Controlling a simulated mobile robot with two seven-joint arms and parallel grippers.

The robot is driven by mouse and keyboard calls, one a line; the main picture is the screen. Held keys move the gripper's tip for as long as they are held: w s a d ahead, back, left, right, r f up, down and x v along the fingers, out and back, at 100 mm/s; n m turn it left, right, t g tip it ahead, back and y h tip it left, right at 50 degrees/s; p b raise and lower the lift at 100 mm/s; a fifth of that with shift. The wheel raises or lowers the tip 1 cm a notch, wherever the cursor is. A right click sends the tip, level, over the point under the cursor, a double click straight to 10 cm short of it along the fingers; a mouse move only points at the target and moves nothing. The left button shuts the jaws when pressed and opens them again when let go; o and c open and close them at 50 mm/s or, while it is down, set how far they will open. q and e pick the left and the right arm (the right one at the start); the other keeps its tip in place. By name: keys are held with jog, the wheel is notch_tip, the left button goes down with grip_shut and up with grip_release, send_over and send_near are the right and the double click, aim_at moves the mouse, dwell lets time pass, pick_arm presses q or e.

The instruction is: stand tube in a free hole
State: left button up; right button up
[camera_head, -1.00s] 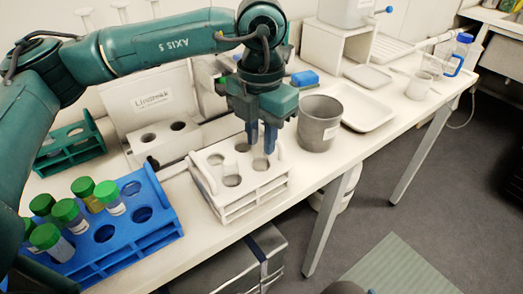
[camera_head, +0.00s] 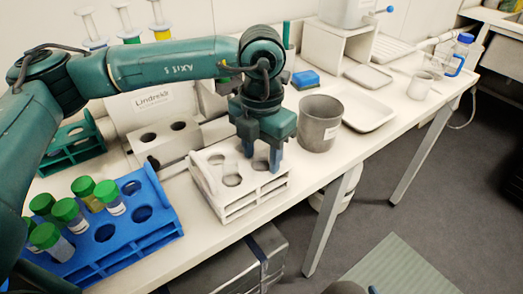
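My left gripper (camera_head: 262,158) points down over the right part of the white rack (camera_head: 235,207). Its two blue fingers stand apart, with their tips at the rack's top. No tube can be made out clearly between them; the gripper hides part of the rack. Holes show in the white rack's left and front part. A blue rack (camera_head: 151,232) at the lower left holds several tubes with green caps (camera_head: 82,186) and has some empty holes on its right side. My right gripper is not in view.
A green rack (camera_head: 73,158) and a white box with two holes (camera_head: 165,142) are behind at left. The bench's front edge is near the white rack.

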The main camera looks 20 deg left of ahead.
pick_arm(q)
jog(key=shift+r+p, duration=0.3)
jog(key=shift+r, duration=0.05)
notch_tip(320, 180, up, 11)
jog(key=shift+f+b, duration=0.15)
jog(key=shift+b, duration=0.15)
jog(key=shift+r, duration=0.5)
